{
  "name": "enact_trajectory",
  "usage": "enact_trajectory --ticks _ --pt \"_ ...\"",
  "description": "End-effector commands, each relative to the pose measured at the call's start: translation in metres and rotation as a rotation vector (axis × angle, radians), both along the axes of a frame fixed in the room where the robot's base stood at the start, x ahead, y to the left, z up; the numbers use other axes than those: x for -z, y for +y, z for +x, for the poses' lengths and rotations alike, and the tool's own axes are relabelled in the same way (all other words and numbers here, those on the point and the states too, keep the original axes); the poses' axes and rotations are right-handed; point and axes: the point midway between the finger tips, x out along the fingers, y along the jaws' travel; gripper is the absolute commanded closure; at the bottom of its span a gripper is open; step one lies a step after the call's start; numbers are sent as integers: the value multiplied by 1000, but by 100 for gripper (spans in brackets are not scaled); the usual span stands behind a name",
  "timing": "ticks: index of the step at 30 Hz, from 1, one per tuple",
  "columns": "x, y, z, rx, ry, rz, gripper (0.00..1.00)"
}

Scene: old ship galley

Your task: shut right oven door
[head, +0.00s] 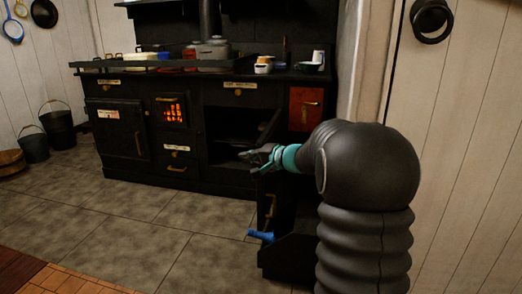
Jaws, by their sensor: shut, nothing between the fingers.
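The black stove has an open right oven compartment (226,122), with a dark rack or shelf inside. The right oven door (268,200) stands swung out toward me on the right side of the opening, and its brass handle shows below my gripper. Its full outline is hard to make out against the dark stove and my arm. My gripper (250,158) is shut and empty, near the door and in front of the opening's lower right. I cannot tell whether it touches the door. My arm hides the stove's lower right part.
The left oven door (121,130) is shut, beside a glowing firebox (171,112). Pots (213,50) and bowls stand on the stove top behind a rail. Buckets (58,128) stand at the left wall. A pale plank wall (465,130) is at right.

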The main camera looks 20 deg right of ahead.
Motion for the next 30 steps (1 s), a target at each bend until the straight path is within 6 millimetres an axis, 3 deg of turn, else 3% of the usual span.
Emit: enact_trajectory --ticks 1,6,9,12,15,20,30 --pt "15 -28 20 59 -20 47 100" --pt "42 -108 63 234 -106 164 100" --pt "55 -143 76 311 -141 206 100" --pt "63 -165 83 360 -163 231 100" --pt "67 -176 87 384 -175 242 100" --pt "67 -175 101 388 -177 244 100" --pt "66 -164 157 386 -175 244 100"
